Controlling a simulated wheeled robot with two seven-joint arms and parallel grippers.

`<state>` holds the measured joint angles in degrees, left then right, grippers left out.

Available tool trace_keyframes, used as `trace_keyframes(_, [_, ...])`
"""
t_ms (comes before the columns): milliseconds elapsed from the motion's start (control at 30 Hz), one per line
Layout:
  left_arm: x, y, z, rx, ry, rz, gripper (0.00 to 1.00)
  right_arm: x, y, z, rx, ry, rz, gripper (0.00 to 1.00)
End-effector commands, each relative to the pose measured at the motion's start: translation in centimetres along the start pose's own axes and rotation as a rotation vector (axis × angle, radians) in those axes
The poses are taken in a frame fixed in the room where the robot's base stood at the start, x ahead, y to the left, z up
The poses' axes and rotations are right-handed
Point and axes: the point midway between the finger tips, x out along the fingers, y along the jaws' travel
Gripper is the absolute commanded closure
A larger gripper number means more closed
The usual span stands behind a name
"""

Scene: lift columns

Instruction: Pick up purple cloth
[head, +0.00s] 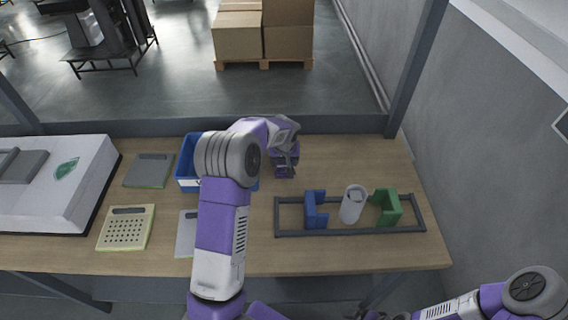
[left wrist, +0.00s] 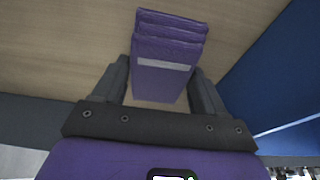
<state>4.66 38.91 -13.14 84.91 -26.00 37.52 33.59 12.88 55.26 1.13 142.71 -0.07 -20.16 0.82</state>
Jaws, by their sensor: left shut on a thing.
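The purple cloth (head: 284,172) is a folded stack with a pale band, at the back middle of the wooden table, just right of the blue bin. In the left wrist view the cloth (left wrist: 168,50) stands between the two dark fingers. My left gripper (head: 287,160) reaches over it from above and is shut on it; the fingers (left wrist: 160,80) flank its sides. Whether the cloth touches the table is hard to tell. My right arm shows at the lower right; its gripper is at most a sliver at the bottom edge.
The blue bin (head: 187,165) stands close left of the cloth, partly hidden by my left arm. A dark rack (head: 350,234) with a blue holder (head: 315,210), a white cup (head: 353,204) and a green holder (head: 389,208) lies front right. Flat boards and a white case (head: 60,205) fill the left.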

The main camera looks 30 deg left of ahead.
Motion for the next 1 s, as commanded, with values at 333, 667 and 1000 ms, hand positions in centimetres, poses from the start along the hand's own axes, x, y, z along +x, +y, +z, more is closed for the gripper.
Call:
trace_keyframes(333, [-1.9,0.0,-0.7,-0.001,0.002,0.001,0.58,-0.4,-0.1,0.0,0.000,0.000,0.000,0.00])
trace_keyframes(667, [-8.1,0.0,-2.6,-0.001,0.003,0.001,0.58,-1.5,-0.6,0.1,0.000,0.000,0.000,0.00])
trace_keyframes(1000, [-9.6,0.0,-3.0,0.000,0.000,0.000,0.58,-1.7,-0.6,0.1,0.000,0.000,0.000,0.00])
